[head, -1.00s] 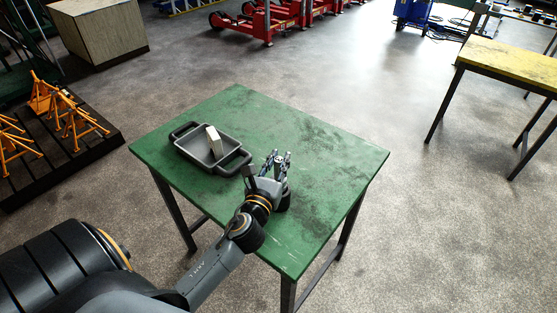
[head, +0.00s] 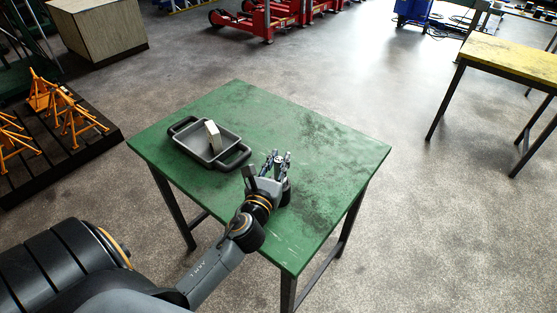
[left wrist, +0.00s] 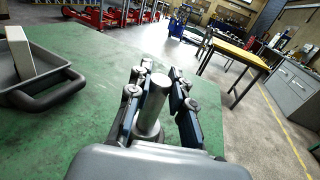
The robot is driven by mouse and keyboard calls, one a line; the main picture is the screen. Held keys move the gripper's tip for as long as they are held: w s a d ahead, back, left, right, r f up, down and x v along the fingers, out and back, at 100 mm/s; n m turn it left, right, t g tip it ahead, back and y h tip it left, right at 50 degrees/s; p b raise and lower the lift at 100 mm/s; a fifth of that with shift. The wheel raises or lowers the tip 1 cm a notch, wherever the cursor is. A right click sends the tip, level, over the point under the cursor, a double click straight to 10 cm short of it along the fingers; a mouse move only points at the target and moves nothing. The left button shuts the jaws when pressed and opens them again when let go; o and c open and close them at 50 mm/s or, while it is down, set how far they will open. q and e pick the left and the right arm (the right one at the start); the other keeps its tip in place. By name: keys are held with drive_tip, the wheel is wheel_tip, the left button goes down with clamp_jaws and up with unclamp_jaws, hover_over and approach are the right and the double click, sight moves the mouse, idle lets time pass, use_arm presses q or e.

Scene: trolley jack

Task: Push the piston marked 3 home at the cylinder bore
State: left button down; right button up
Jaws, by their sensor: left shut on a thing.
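My left gripper (head: 278,159) is low over the right part of the green table (head: 240,95), with its fingers closed on a silver metal cylinder. In the left wrist view the cylinder (left wrist: 155,103) stands roughly upright between the two fingers (left wrist: 156,96), with a wider round part low down near the table. I take it for the piston, but no number can be read on it. My palm hides part of its lower end, and I cannot make out the bore or how deep the cylinder sits. My right gripper is not in view.
A dark grey tray (head: 180,126) with handles lies on the table left of my gripper, holding a pale block (head: 212,135). The table's far and right parts are clear. A yellow-topped bench (head: 510,62) stands apart at the right, and orange stands (head: 75,118) at the left.

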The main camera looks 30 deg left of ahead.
sight(277, 175)
use_arm(q)
drive_tip(key=shift+f+b, duration=1.6)
drive_tip(key=shift+f, duration=0.35)
drive_tip(key=c, duration=1.1)
unclamp_jaws()
drive_tip(key=shift+f, duration=0.1)
drive_tip(key=v, duration=1.2)
